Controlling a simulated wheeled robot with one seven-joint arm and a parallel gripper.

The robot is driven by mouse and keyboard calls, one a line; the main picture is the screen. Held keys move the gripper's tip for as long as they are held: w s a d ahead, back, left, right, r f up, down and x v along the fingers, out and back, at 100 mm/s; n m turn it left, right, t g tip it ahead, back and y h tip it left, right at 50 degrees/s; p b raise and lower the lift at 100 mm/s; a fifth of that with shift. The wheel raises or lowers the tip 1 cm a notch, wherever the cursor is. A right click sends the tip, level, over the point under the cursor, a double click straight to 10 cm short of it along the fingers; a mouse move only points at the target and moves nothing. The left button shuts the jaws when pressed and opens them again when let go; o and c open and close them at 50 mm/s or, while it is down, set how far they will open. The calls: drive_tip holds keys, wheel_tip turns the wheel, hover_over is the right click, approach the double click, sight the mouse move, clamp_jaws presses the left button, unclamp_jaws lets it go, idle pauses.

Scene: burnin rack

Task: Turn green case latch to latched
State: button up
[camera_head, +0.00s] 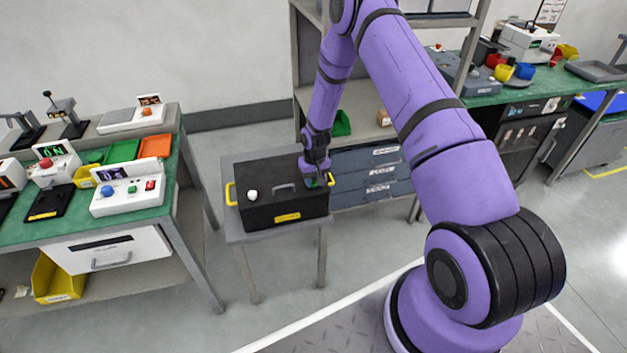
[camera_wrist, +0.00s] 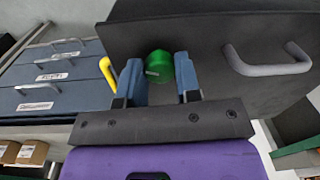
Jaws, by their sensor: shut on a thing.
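The green case latch (camera_wrist: 158,66) is a round green knob on the top of the black case (camera_wrist: 215,30) in the wrist view. My gripper (camera_wrist: 158,76) has one finger on each side of the knob and is shut on it. In the head view, my gripper (camera_head: 318,181) reaches down onto the right end of the black case (camera_head: 265,214), and the latch is mostly hidden there. The small mark on the knob is too small to read.
The case stands on a small grey table (camera_head: 236,233). A white knob (camera_head: 252,196), a grey handle (camera_head: 284,187) and a yellow side handle (camera_head: 230,194) are on it. Blue drawers (camera_head: 365,178) stand close on the right, and a green bench (camera_head: 165,200) on the left.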

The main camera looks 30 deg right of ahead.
sight(314, 180)
drive_tip(key=shift+n, duration=1.9)
drive_tip(key=o, duration=0.9)
drive_tip(key=shift+o, duration=0.2)
drive_tip(key=shift+r, duration=0.1)
wheel_tip(314, 180, up, 11)
drive_tip(key=shift+d+f, duration=0.2)
